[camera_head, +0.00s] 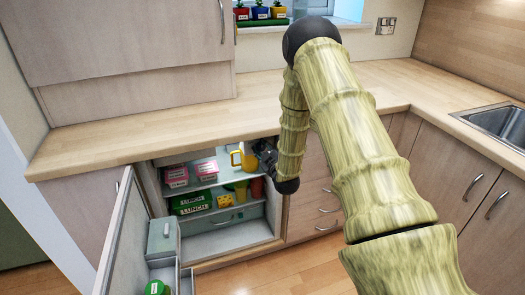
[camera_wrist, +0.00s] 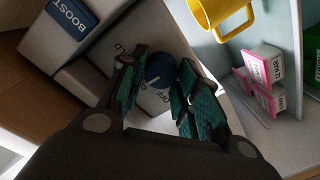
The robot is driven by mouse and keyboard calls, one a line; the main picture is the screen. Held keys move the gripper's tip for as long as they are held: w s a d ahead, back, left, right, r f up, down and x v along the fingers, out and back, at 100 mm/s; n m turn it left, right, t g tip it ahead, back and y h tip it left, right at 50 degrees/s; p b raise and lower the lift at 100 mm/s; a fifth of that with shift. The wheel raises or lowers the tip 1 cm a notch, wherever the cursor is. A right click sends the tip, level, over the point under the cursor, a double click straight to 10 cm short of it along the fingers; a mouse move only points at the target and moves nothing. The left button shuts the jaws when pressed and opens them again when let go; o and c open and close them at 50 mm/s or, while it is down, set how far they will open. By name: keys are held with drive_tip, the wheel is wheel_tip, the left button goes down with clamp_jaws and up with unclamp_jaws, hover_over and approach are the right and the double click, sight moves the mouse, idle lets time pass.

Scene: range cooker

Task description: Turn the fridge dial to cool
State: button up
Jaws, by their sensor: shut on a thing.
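The fridge dial (camera_wrist: 159,68) is a round blue knob on a grey-white control box in the wrist view. A partly covered label ending in "OLD" shows to its upper left, and "OFF" shows beside it below. My gripper (camera_wrist: 160,88) has its dark green padded fingers on both sides of the dial and is shut on it. I cannot tell which setting the dial points to. In the head view my gripper (camera_head: 264,156) reaches into the upper right of the open fridge (camera_head: 222,246); the dial is hidden there.
A yellow mug (camera_head: 245,157) stands on the top shelf close beside my gripper; pink boxes (camera_head: 190,174) are farther left. Green lunch boxes (camera_head: 192,204) and cups sit below. A blue "BOOST" button (camera_wrist: 70,18) is near the dial. The fridge door (camera_head: 122,235) stands open at left.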

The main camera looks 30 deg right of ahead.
drive_tip(key=shift+n, duration=0.3)
idle(0.4)
drive_tip(key=o, duration=1)
drive_tip(key=v, duration=1.2)
drive_tip(key=shift+f, duration=0.15)
